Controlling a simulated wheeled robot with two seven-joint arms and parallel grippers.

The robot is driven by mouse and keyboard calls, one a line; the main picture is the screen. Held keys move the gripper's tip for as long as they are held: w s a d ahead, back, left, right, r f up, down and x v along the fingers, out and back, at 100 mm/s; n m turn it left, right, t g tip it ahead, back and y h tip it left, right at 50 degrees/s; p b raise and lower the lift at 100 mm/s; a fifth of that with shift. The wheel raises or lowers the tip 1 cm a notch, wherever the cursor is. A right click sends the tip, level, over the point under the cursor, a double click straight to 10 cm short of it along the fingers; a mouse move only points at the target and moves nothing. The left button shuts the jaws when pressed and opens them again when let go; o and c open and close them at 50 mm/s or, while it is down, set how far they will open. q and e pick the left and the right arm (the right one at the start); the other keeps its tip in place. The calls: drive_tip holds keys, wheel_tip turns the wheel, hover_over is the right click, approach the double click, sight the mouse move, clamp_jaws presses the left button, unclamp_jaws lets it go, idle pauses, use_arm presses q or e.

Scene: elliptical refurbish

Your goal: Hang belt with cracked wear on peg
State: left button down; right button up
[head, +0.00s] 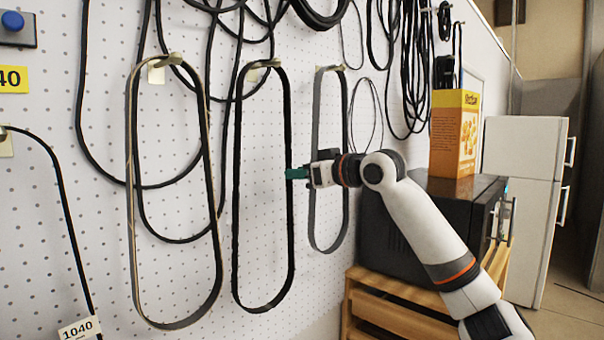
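A black belt (236,205) hangs in a long loop at the middle of the white pegboard, its top at a pale peg (262,65). Left of it, a belt with a tan edge (132,215) hangs at another peg (160,62). Right of it hangs a grey belt (316,110), partly hidden by my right gripper. Cracks are too small to make out on any belt. My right gripper (297,173) reaches in from the right. Its teal fingertips overlap the right strand of the middle belt; whether they are closed on it is unclear. My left gripper is out of view.
Several black cables and belts (399,60) hang along the top of the pegboard (60,235). A white fridge (527,150) stands behind.

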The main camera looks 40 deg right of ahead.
drive_tip(key=s+d+r+b, duration=0.1)
drive_tip(key=s+b, duration=0.4)
drive_tip(key=s, duration=0.6)
drive_tip(key=shift+s+r, duration=0.3)
drive_tip(key=shift+s, duration=0.1)
